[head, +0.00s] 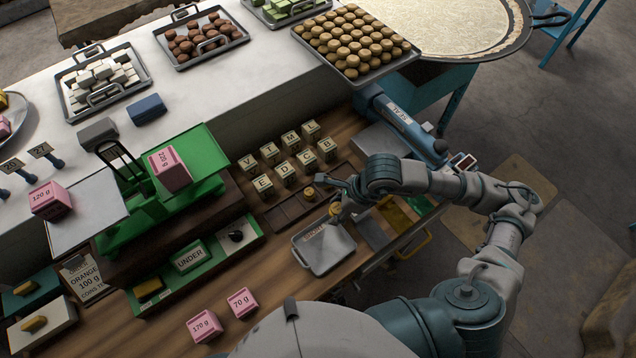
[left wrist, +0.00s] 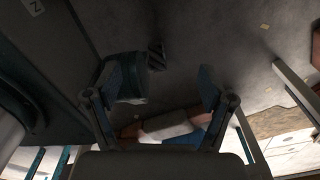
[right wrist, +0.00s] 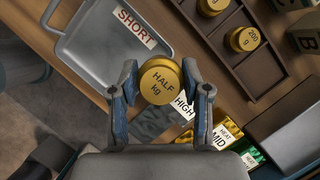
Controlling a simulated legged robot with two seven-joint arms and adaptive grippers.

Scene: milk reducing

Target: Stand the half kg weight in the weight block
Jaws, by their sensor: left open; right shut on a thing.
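The half kg weight (right wrist: 160,82) is a brass cylinder marked "HALF kg". My right gripper (right wrist: 160,72) is shut on it, one finger on each side. In the head view the right gripper (head: 341,198) is over the gap between the SHORT tray and the weight block. The weight block (head: 290,212) is a dark brown slotted holder; in the right wrist view it (right wrist: 268,62) lies right of the held weight, with brass weights in two compartments, one marked 200 g. My left gripper (left wrist: 155,98) is open and empty, out of the head view.
The grey SHORT tray (head: 324,248) is beside the weight block. Lettered cubes (head: 288,173) stand behind the block. Pink 170 g (head: 205,326) and 70 g (head: 243,302) blocks lie near the front edge.

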